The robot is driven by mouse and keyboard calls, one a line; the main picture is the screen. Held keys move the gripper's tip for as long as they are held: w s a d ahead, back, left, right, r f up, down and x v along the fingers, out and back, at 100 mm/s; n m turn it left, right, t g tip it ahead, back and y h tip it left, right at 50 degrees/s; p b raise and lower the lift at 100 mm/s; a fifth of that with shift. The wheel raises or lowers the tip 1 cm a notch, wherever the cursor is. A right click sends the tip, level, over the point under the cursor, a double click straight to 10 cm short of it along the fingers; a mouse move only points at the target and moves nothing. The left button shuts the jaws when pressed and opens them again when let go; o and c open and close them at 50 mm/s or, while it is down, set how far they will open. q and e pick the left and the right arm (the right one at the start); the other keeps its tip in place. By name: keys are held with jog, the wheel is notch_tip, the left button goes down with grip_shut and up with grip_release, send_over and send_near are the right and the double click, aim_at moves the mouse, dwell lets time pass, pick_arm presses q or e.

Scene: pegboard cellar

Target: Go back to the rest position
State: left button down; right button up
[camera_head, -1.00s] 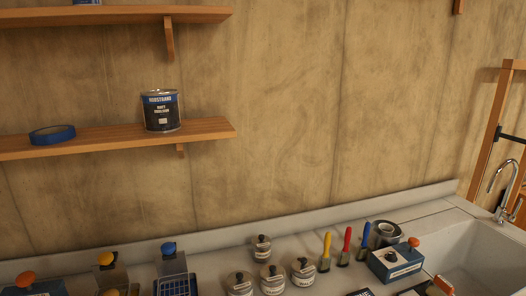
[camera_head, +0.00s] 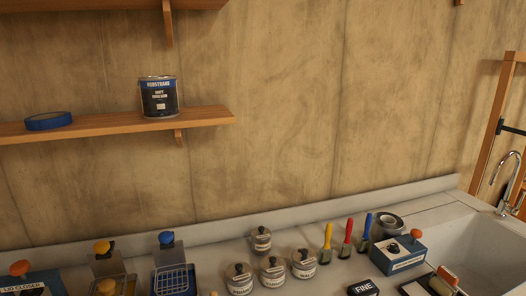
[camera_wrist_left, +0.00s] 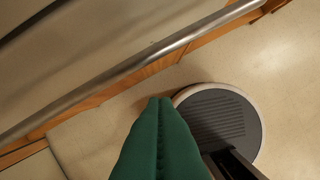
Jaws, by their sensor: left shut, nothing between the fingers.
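My left gripper (camera_wrist_left: 164,104) shows in the left wrist view as two green fingers pressed together, shut and empty. It points down toward the pale floor, beside a round dark grey ribbed disc with a white rim, which seems to be my base. A metal rail (camera_wrist_left: 135,66) crosses that view along the wooden front of the furniture, apart from the fingers. Neither gripper shows in the head view, and my right gripper is in no view.
The counter holds lidded jars (camera_head: 272,270), yellow, red (camera_head: 347,238) and blue-handled tools, a tape roll (camera_head: 390,222), a blue box (camera_head: 398,254) and a wire basket (camera_head: 175,279). A sink (camera_head: 470,255) is at right. A wall shelf (camera_head: 110,130) holds a can (camera_head: 159,98) and blue tape (camera_head: 48,121).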

pick_arm(q)
jog(key=s+a+f+b, duration=0.1)
jog(key=s+f+b, duration=0.1)
jog(key=s+f, duration=0.6)
jog(key=s+a+f+g+b, duration=0.1)
jog(key=s+a+f+b, duration=0.1)
jog(key=s+f, duration=0.7)
notch_tip(320, 180, down, 7)
jog(key=shift+s+r, duration=0.1)
jog(key=shift+s, duration=0.15)
